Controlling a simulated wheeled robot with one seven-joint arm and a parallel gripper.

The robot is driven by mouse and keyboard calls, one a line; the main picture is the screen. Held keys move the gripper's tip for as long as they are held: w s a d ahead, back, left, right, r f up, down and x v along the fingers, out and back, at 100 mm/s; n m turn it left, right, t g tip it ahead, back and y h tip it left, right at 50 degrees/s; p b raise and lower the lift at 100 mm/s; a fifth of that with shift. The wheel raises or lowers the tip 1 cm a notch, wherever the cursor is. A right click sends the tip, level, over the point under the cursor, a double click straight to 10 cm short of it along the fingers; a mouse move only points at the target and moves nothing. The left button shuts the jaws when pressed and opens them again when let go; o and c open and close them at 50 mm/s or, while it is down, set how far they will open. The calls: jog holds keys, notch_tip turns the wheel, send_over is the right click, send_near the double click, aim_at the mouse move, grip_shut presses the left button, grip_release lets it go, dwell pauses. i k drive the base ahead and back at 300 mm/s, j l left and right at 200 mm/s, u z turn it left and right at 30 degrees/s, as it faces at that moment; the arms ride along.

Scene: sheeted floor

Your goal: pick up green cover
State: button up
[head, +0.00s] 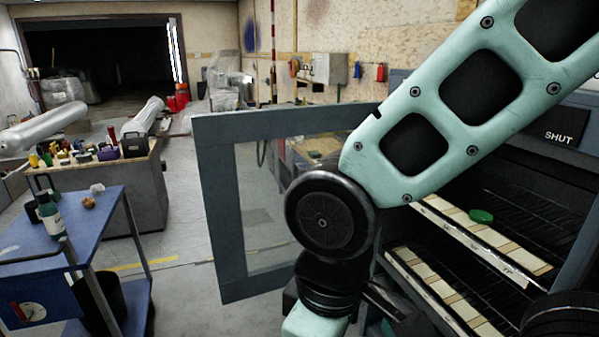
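A small round green cover (481,216) lies on the upper rack (475,239) inside an open dark cabinet at the right. It rests on a pale tiled strip near the rack's front edge. My arm crosses the view from the upper right to the bottom centre, in front of the cabinet opening. The arm's wrist end is at the bottom of the frame, left of and below the cover. My gripper's fingers cannot be made out, so its state does not show.
The cabinet's glass-paned door (222,215) stands open left of my arm. A lower rack (432,290) sits under the upper one. A blue cart (90,220) with a bottle (50,216) is at the left, before a cluttered workbench (135,195). Floor between cart and door is clear.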

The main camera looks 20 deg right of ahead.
aim_at(478, 216)
jog(key=i+j+z, duration=0.1)
jog(key=i+z, duration=0.35)
jog(key=i+j+z, duration=0.25)
jog(key=z, duration=0.2)
jog(key=i+j+z, duration=0.6)
jog(key=j+z, duration=0.25)
jog(key=i+j+z, duration=0.15)
jog(key=j+z, duration=0.3)
jog(key=i+j+z, duration=0.1)
jog(key=j+z, duration=0.35)
jog(key=j, duration=0.1)
